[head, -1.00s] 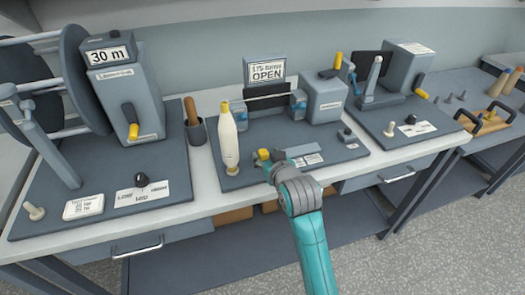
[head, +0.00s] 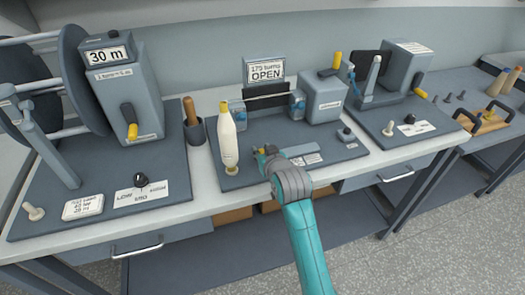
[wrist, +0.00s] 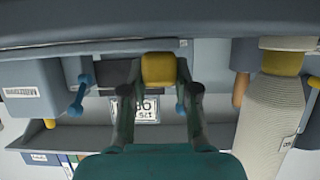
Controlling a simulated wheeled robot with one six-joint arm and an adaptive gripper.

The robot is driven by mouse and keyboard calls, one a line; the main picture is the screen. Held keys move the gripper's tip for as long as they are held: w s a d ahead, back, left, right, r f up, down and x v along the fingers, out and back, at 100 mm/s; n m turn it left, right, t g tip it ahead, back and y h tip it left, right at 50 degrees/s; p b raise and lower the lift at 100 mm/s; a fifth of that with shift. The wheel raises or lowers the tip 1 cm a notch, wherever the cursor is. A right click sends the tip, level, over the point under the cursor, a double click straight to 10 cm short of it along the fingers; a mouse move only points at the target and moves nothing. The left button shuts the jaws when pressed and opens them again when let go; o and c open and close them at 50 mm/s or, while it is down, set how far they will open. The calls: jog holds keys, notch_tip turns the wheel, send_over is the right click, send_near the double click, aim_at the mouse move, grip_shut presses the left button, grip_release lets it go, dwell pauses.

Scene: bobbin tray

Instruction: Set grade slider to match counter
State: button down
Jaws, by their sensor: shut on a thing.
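A sign-like counter (head: 265,72) at the back of the middle station reads "175 turns OPEN"; it shows upside down in the wrist view (wrist: 134,108). My gripper (head: 264,152) is low over the front of the middle station's base plate (head: 232,181). In the wrist view its two fingers are shut on a yellow block-shaped knob (wrist: 159,70), which appears to be the slider's handle. The slider's track and scale are mostly hidden by my gripper. Small white labels (head: 312,159) lie just right of it.
A cream cone of thread (head: 228,140) stands close left of my gripper. A box with a yellow-handled crank (head: 323,98) stands behind right. The left station has a "30 m" display (head: 108,55) and a black dial (head: 141,180). A small knob (head: 346,134) sits at right.

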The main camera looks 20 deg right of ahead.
aim_at(291, 152)
jog(key=d, duration=0.9)
jog(key=shift+d, duration=0.2)
jog(key=c, duration=0.8)
grip_release()
jog(key=shift+c, duration=0.2)
jog(key=v, duration=1.2)
